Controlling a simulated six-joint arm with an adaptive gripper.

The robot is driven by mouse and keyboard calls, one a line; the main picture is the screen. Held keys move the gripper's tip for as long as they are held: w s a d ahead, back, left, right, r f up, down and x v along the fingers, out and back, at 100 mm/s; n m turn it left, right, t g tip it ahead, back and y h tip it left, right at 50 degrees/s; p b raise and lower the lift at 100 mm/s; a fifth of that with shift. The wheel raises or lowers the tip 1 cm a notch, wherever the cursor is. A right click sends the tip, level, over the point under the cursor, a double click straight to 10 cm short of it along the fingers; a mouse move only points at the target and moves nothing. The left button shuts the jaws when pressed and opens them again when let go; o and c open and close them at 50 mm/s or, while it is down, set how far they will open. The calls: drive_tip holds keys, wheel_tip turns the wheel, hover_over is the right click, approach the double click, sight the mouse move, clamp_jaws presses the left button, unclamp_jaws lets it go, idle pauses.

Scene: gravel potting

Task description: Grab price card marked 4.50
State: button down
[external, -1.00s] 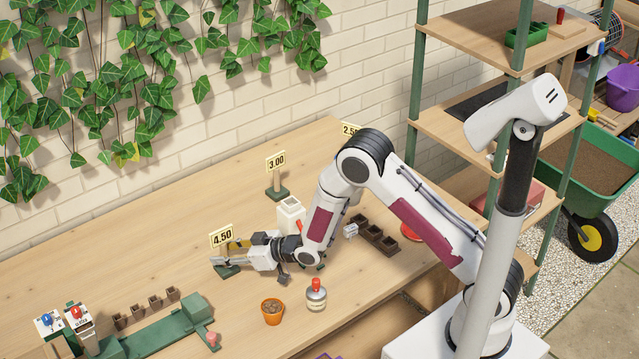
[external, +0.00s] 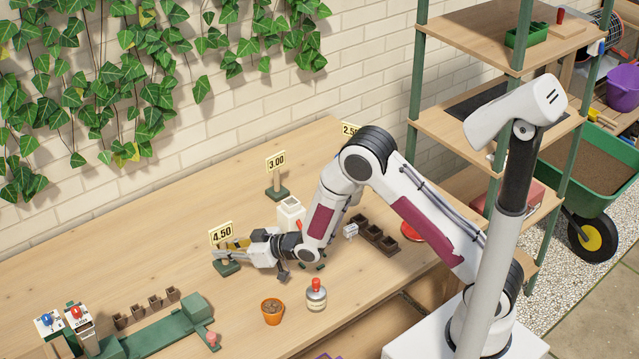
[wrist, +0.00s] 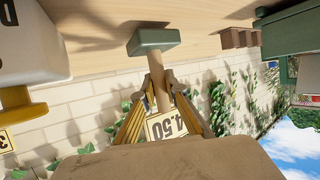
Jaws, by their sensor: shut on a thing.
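The price card marked 4.50 (external: 221,232) is a cream card on a wooden post with a green base (external: 227,268). It stands on the table at the left of my arm. My gripper (external: 232,249) reaches it from the right, low over the table, and is shut on the card's post. In the wrist view the fingers (wrist: 160,105) close on either side of the post, between the green base (wrist: 154,41) and the card face (wrist: 167,126). I cannot tell whether the base touches the table.
The 3.00 card (external: 276,162) stands behind, and a 2.50 card (external: 350,129) is farther right, partly hidden. A white container (external: 291,213) is close behind my wrist. A terracotta pot (external: 272,311) and red-topped bottle (external: 316,296) stand in front.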

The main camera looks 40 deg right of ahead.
sight(221, 227)
drive_tip(key=shift+r, duration=4.55)
